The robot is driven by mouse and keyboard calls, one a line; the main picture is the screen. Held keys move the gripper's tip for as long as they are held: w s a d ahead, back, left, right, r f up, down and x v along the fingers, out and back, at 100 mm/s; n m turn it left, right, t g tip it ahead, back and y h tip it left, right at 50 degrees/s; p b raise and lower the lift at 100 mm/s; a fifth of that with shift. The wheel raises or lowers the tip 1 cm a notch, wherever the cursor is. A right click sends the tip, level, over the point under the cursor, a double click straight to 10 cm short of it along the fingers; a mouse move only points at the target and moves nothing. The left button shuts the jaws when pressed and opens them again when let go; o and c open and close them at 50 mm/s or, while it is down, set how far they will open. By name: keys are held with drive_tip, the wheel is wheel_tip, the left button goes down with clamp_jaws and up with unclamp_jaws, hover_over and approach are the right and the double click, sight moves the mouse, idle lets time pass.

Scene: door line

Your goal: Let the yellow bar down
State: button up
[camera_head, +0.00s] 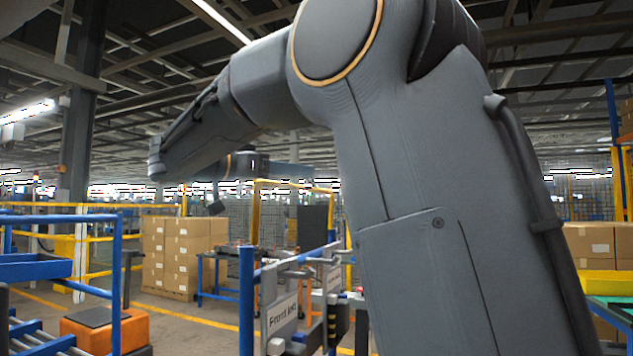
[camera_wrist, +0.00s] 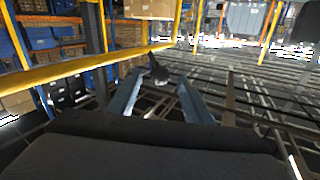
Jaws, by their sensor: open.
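The yellow bar (camera_wrist: 75,70) crosses the left half of the wrist view, slanting up to the right, and narrows toward its far end. A dark knob-like piece (camera_wrist: 157,70) shows near that end; whether it is joined to the bar I cannot tell. My gripper (camera_wrist: 160,82) is open, its two blue-grey fingers spread, with the dark piece appearing between or just beyond the tips. Contact cannot be made out. In the head view my arm reaches left and its wrist turns back right, with the gripper (camera_head: 288,170) small and blurred. The bar is not clearly distinguishable there.
A blue post (camera_head: 246,300) and a grey latch assembly with a sign (camera_head: 282,315) stand in front. A blue rail (camera_head: 60,219) is at left, an orange box (camera_head: 103,331) below it. Stacked cartons (camera_head: 178,255) stand behind. My arm hides much of the right side.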

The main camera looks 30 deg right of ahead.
drive_tip(key=w+d+p, duration=0.1)
drive_tip(key=d+p, duration=0.1)
drive_tip(key=d, duration=0.5)
drive_tip(key=shift+w+d+p, duration=0.15)
drive_tip(key=shift+d+p, duration=0.2)
drive_tip(key=shift+p, duration=0.05)
clamp_jaws()
